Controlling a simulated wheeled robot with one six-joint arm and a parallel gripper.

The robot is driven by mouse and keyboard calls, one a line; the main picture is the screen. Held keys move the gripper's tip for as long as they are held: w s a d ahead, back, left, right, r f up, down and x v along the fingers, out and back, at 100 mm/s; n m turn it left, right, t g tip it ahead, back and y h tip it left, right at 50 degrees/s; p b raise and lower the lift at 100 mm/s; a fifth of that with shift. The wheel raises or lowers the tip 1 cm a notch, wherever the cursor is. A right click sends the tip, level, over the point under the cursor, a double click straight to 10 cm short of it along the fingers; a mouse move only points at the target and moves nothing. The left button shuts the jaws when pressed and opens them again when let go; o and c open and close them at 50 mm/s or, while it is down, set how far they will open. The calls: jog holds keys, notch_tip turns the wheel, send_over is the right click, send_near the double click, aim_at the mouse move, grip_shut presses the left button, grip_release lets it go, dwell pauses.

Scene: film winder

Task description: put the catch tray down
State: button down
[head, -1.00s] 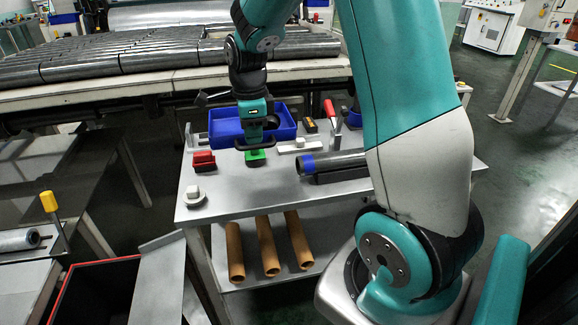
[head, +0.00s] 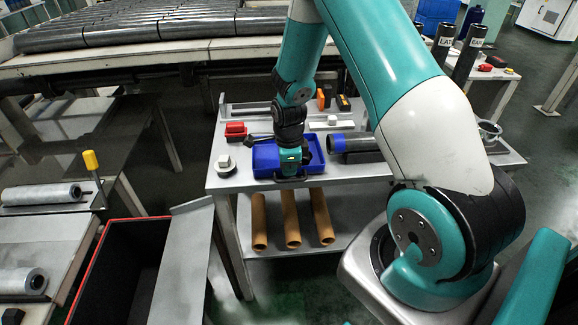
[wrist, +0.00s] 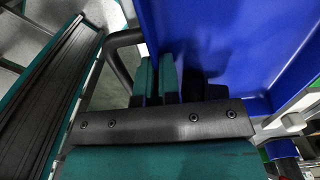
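The blue catch tray (head: 265,159) is at the front part of the grey table in the head view, close to level with its top. I cannot tell whether its base touches the table. My gripper (head: 291,172) is at the tray's front side, pointing down. In the wrist view my gripper's fingers (wrist: 158,80) are close together around the dark tray handle (wrist: 122,42), beside the blue tray wall (wrist: 215,35).
On the grey table (head: 350,175) stand a white knob-like piece (head: 225,165), a red block (head: 235,130), a white block (head: 325,124) and a dark roll with a blue end (head: 355,142). Cardboard cores (head: 290,218) lie on the shelf below. A red-rimmed bin (head: 125,265) stands front left.

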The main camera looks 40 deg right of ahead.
jog(key=c, duration=1.8)
grip_release()
jog(key=shift+f, duration=0.2)
jog(key=o, duration=0.5)
jog(key=shift+r, duration=0.1)
jog(key=shift+c, duration=0.2)
